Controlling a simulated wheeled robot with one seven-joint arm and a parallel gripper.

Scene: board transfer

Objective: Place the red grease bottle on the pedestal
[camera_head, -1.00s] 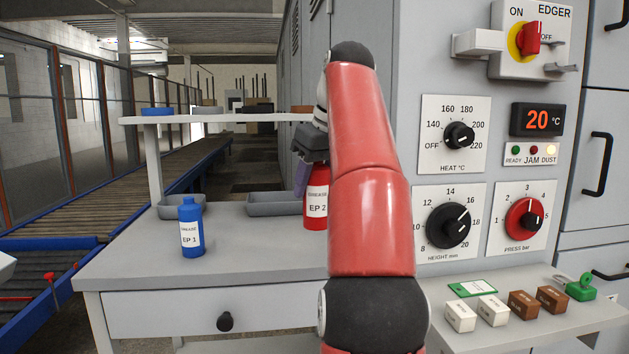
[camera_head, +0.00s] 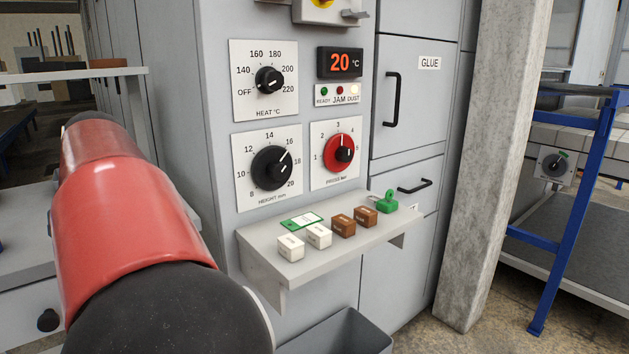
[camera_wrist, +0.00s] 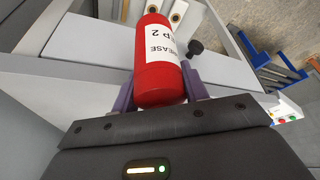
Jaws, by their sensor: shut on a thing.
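The red grease bottle (camera_wrist: 160,82) shows in the wrist view, with a white label reading GREASE and EP 2. My gripper (camera_wrist: 158,92) is shut on it, with a purple finger on each side of the bottle. In the wrist view the bottle is in front of a grey surface; I cannot tell how far above it the bottle is. In the head view my red arm fills the lower left, and the gripper and bottle are out of sight. I cannot make out a pedestal in these frames.
A grey ledge (camera_head: 268,245) holds white and brown blocks and a green tag, below the dials (camera_head: 269,168) on the grey cabinet. A concrete pillar (camera_head: 490,160) and a blue-framed stand (camera_head: 575,200) are at right. A grey bin (camera_head: 345,335) stands on the floor.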

